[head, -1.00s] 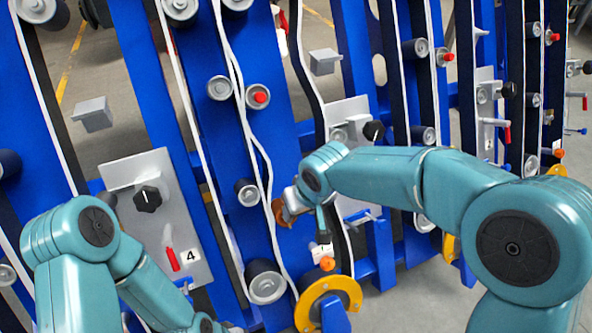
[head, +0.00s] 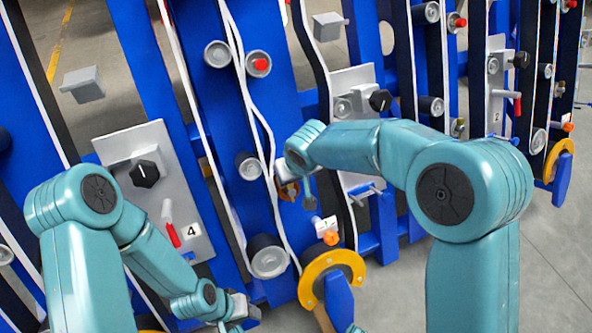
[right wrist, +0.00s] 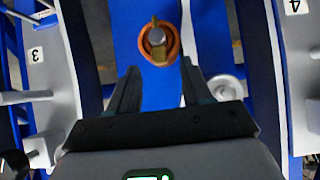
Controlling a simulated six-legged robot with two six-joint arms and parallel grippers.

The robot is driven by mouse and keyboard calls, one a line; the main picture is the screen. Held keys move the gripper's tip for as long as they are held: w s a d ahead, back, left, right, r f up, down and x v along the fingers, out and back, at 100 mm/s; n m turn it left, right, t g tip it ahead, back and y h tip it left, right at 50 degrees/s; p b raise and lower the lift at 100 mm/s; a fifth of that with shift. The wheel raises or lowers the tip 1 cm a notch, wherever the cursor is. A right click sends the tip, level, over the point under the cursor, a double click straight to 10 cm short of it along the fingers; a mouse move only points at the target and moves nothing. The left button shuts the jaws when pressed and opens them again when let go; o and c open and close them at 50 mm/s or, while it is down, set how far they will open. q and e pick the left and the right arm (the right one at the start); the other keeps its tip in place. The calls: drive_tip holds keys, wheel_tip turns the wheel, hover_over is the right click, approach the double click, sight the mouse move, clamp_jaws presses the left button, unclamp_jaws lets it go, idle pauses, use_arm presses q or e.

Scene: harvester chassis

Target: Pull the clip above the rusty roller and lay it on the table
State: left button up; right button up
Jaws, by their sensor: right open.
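The rusty roller (head: 288,191) is an orange-brown disc on a blue upright in the head view, partly hidden by my right wrist. The right wrist view shows it as an orange ring (right wrist: 173,44) with a grey centre. A brass-coloured piece (right wrist: 159,55), perhaps the clip, lies across it. My right gripper (right wrist: 158,88) is open and empty, its fingers short of the ring and spread to either side below it in that view. My left gripper (head: 242,312) is low in the head view, by the foot of the frame; its fingers are unclear. No table is identifiable.
A grey panel with a black knob (head: 145,173), a red lever and label 4 stands left of the roller. White belts (head: 268,130) run over several grey rollers nearby. A yellow ring wheel (head: 312,271) sits below. Grey floor is open at lower right.

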sight(291, 187)
drive_tip(key=shift+x, duration=1.85)
clamp_jaws()
drive_tip(key=shift+w+a+r+p, duration=0.2)
drive_tip(key=shift+w+r+p, duration=0.35)
drive_tip(key=shift+r+p, duration=0.5)
drive_tip(key=shift+w+a+r+p, duration=0.25)
drive_tip(key=shift+w+r+p, duration=0.3)
drive_tip(key=shift+r+p, duration=0.45)
drive_tip(key=shift+w+a+r+p, duration=0.2)
drive_tip(key=shift+w+r+p, duration=0.35)
drive_tip(key=shift+r+p, duration=0.45)
drive_tip(key=shift+r, duration=0.1)
